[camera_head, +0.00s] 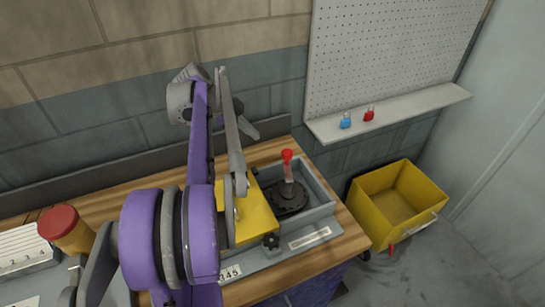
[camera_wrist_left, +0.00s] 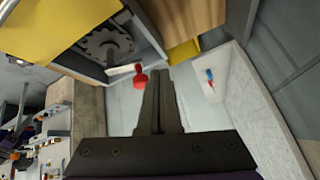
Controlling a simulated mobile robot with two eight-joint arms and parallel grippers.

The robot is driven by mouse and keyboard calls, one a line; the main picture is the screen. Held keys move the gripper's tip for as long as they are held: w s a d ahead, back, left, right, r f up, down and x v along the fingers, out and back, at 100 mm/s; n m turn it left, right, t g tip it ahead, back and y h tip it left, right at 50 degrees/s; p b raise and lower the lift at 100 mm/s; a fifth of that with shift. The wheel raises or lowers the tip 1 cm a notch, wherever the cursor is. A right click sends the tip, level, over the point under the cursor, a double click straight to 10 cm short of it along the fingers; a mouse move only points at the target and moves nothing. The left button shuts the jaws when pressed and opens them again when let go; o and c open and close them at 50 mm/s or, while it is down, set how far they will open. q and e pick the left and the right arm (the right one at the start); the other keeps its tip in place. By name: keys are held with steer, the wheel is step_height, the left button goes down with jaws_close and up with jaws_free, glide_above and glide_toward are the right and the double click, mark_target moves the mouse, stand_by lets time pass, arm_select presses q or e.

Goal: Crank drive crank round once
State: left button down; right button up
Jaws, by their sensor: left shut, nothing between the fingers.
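The drive crank has a red knob (camera_head: 287,155) on a pale upright handle and a dark round hub (camera_head: 290,198) inside a grey tray-like housing. The knob also shows in the left wrist view (camera_wrist_left: 140,80), just left of my fingers, with the hub (camera_wrist_left: 108,45) above left. My left gripper (camera_head: 256,136) is shut and empty, left of and behind the knob in the head view. Its closed fingers (camera_wrist_left: 158,72) point past the knob and appear apart from it. My left arm partly covers the yellow plate (camera_head: 258,215) beside the crank. My right gripper is not seen.
The grey housing rim (camera_head: 325,190) surrounds the hub. A yellow bin (camera_head: 415,185) stands on the floor at right. A wall shelf (camera_head: 400,115) carries a blue padlock (camera_head: 346,121) and a red padlock (camera_head: 369,115). A red-topped yellow button (camera_head: 62,222) sits at left.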

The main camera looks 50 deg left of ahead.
mark_target(288, 165)
arm_select(q)
steer(key=s+d+n+y, duration=0.35)
steer(key=s+n, duration=0.25)
steer(key=n, duration=1.2)
steer(key=w+d+f, duration=0.3)
steer(key=w+f, duration=0.5)
steer(key=w, duration=0.1)
steer(key=shift+f+t, duration=0.3)
steer(key=shift+t, duration=0.1)
steer(key=shift+w+m+h, duration=0.1)
steer(key=shift+m+h, duration=0.25)
steer(key=shift+m, duration=0.05)
